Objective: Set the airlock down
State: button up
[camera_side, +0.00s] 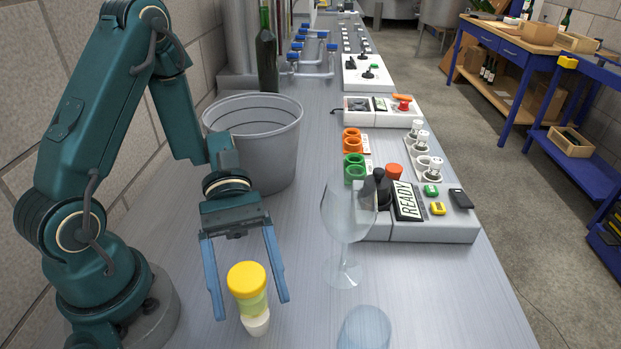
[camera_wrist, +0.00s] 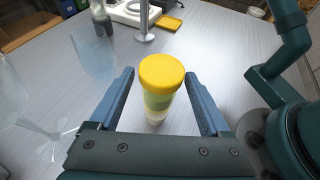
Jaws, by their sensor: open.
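The airlock (camera_side: 252,304), with a yellow cap, a pale green clear body and a whitish lower end, stands upright on the grey bench top. My gripper (camera_side: 251,306) is open, with one blue finger on each side of the airlock. In the wrist view, the yellow cap of the airlock (camera_wrist: 161,74) shows between the spread fingers of my gripper (camera_wrist: 159,76), with a gap on both sides. The cap hides part of the body from above.
A clear wine glass (camera_side: 347,215) stands to the right, and a bluish tumbler (camera_side: 364,329) is near the front. A grey bucket (camera_side: 255,140) stands behind my gripper. A control panel with a READY display (camera_side: 407,200) lies beyond the glass. Bare bench surrounds the airlock.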

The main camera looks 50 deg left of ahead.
jog(key=w+a+r+m+t+y, duration=0.1)
jog(key=a+r+m+t+y, duration=0.7)
jog(key=m+y, duration=0.4)
jog(key=r+m+t, duration=0.1)
jog(key=t, duration=0.1)
jog(key=shift+w+a+t, duration=0.35)
jog(key=shift+t, duration=0.05)
